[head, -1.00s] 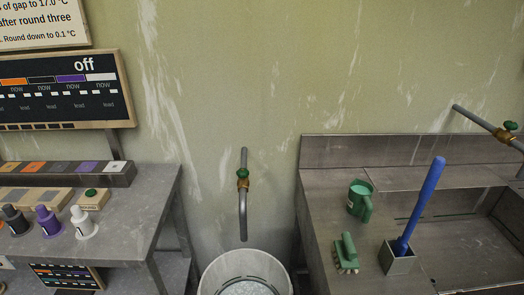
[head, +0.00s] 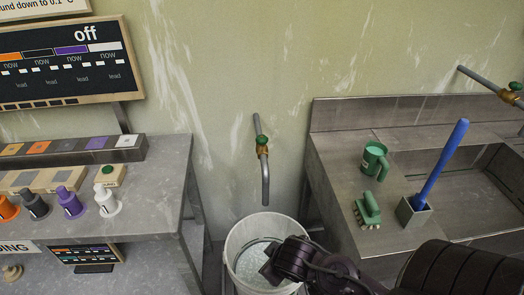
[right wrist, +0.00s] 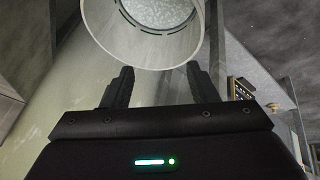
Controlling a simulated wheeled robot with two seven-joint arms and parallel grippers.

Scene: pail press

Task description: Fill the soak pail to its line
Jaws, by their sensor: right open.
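The white soak pail (head: 236,241) stands on the low level between the two benches, with a pale, speckled, water-like surface inside. In the right wrist view the pail (right wrist: 185,48) shows dark dashes around its inner wall. Above it a wall tap with a green handle (head: 262,140) has its spout (head: 265,185) pointing down; I see no stream from it. My right gripper (head: 268,270) is at the pail's right front, overlapping its rim in the head view. In the wrist view its fingers (right wrist: 160,84) are apart and empty, with the pail beyond them. My left gripper is out of view.
The left bench (head: 155,185) carries several coloured bottles and a panel reading "off" hangs above. The right steel sink bench (head: 335,160) holds a green jug (head: 373,160), a green brush (head: 368,210) and a blue-handled tool (head: 440,165) in a holder. Another tap (head: 512,92) is at far right.

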